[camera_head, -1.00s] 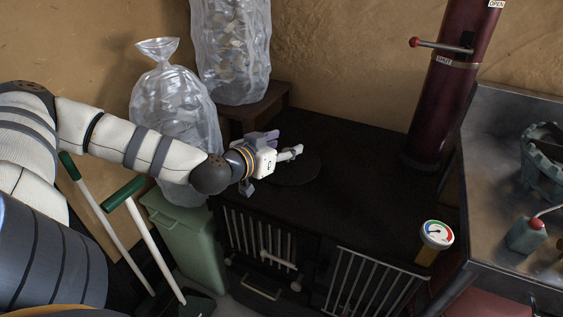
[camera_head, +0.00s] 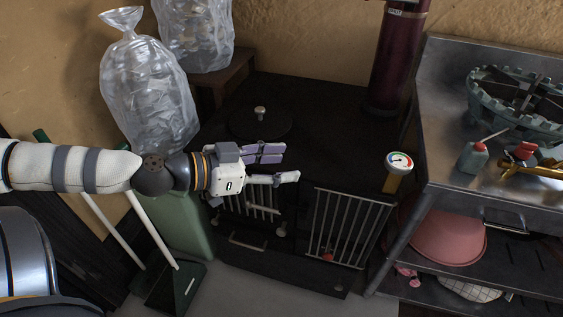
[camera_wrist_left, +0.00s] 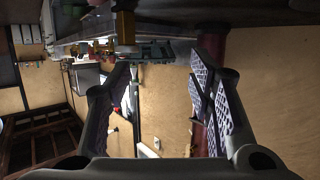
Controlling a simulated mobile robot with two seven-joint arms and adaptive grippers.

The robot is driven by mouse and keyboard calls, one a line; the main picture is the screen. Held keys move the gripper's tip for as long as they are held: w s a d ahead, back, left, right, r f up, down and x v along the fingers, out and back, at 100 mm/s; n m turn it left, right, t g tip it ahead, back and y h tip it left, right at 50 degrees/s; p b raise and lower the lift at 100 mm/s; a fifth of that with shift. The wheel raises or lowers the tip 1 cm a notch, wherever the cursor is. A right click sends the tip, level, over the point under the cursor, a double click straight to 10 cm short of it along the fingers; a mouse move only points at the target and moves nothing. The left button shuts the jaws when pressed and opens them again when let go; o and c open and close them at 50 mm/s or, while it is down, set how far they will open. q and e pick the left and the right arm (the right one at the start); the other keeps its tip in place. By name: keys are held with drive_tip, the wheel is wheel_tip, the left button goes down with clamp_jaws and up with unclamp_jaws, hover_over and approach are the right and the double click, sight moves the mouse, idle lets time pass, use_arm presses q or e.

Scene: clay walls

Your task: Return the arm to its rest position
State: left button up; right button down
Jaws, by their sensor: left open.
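My left arm (camera_head: 85,168) comes in from the left and stretches over the front of the dark stove. My left gripper (camera_head: 283,165) is open and empty, in front of the round lid on the stove top. In the left wrist view, its two padded fingers (camera_wrist_left: 160,105) stand wide apart with nothing between them. My right gripper is in neither view.
The dark stove (camera_head: 318,120) has a round lid with a knob (camera_head: 260,112), barred doors (camera_head: 345,228) and a gauge (camera_head: 399,162). Clear bags (camera_head: 143,95), a green bin (camera_head: 180,225) and a dustpan (camera_head: 178,290) stand left. A metal bench (camera_head: 450,110) stands right.

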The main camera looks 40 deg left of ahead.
use_arm(q)
drive_tip(key=shift+d, duration=0.1)
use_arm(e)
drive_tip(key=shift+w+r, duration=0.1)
use_arm(q)
drive_tip(key=s+d+f+n+g+y+p, duration=0.1)
drive_tip(key=s+d+f+n+g, duration=0.15)
drive_tip(key=s+f+g, duration=0.4)
drive_tip(key=s+d+f+n+g+y, duration=0.1)
drive_tip(key=s+d+f+n+g, duration=0.15)
drive_tip(key=s+f, duration=0.6)
drive_tip(key=s+f+g+y, duration=0.2)
drive_tip(key=s+g, duration=0.1)
drive_tip(key=s, duration=0.6)
drive_tip(key=s+a+f+n+g+y+p, duration=0.1)
drive_tip(key=s+f+g+y, duration=0.1)
drive_tip(key=s, duration=0.8)
drive_tip(key=shift+s+a+f+g+y, duration=0.15)
drive_tip(key=shift+f+g+y, duration=0.15)
drive_tip(key=shift+g+y, duration=0.25)
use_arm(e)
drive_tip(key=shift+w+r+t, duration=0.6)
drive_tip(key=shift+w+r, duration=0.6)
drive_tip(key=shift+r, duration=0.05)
